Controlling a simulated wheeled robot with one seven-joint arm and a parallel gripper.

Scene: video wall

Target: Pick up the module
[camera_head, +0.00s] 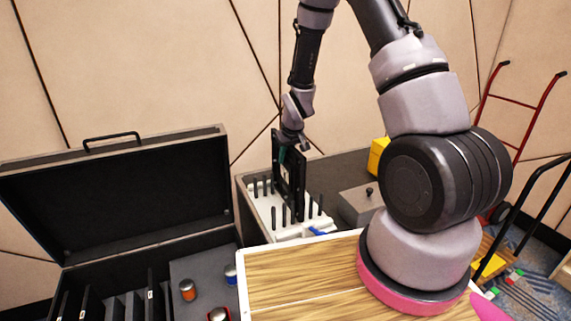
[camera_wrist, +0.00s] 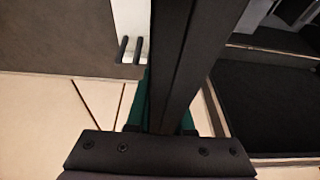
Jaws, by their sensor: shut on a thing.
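The module (camera_head: 292,180) is a black, flat, upright panel in the head view. It stands at the white rack with black pegs (camera_head: 265,212); I cannot tell whether its lower edge touches the rack. My gripper (camera_head: 289,150) is shut on the module near its top. In the wrist view, the module (camera_wrist: 190,60) is a dark bar running up from between my fingers (camera_wrist: 160,128), and it hides much of what lies below. Green parts show on both sides of it. Part of the white rack (camera_wrist: 131,25) with two black pegs shows beside the module.
An open black case (camera_head: 150,245) with slots stands at the left, its lid raised. A grey box with a knob (camera_head: 358,205) and a yellow box (camera_head: 378,155) are right of the rack. A red hand truck (camera_head: 520,105) stands at the far right. A panelled wall is behind.

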